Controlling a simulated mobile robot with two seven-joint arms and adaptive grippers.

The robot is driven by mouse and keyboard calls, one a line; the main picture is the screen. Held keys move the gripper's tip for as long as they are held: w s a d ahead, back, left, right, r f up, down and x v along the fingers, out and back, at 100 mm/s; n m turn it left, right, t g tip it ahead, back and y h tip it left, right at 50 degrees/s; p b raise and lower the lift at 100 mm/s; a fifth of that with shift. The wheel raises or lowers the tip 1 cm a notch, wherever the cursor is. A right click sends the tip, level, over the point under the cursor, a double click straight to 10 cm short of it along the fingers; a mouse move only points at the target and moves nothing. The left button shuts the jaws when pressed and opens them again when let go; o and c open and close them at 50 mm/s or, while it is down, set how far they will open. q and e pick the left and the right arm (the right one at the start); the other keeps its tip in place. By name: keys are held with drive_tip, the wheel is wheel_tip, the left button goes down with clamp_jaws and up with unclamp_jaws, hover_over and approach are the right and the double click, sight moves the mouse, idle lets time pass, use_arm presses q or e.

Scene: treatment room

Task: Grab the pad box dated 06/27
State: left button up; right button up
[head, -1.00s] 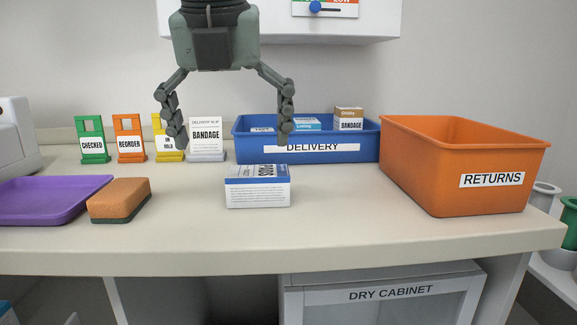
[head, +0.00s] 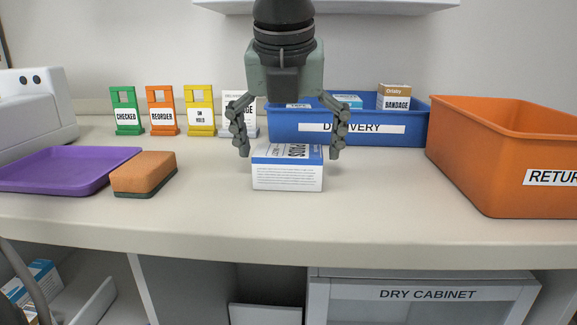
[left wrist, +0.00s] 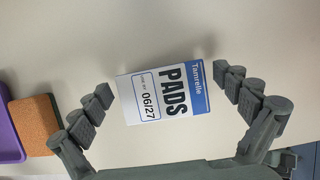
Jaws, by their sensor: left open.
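The pad box (head: 288,172) is white with a blue band and sits on the counter in front of the delivery bin. In the left wrist view the pad box (left wrist: 165,92) shows its top, reading PADS, Tamrelle and 06/27. My left gripper (head: 291,153) is open, pointing down, with one finger on each side of the box. In the left wrist view my left gripper (left wrist: 160,88) has the box between its fingertips, with a small gap at the left finger; contact at the right finger cannot be told. My right gripper is not in view.
The blue delivery bin (head: 346,137) with several boxes stands behind. The orange returns bin (head: 483,165) is at the right. An orange sponge (head: 144,172) and a purple tray (head: 60,178) lie at the left.

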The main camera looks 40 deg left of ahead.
use_arm(q)
drive_tip(key=shift+c, duration=0.5)
drive_tip(key=c, duration=1)
drive_tip(key=shift+r, duration=0.2)
drive_tip(key=shift+c, duration=0.2)
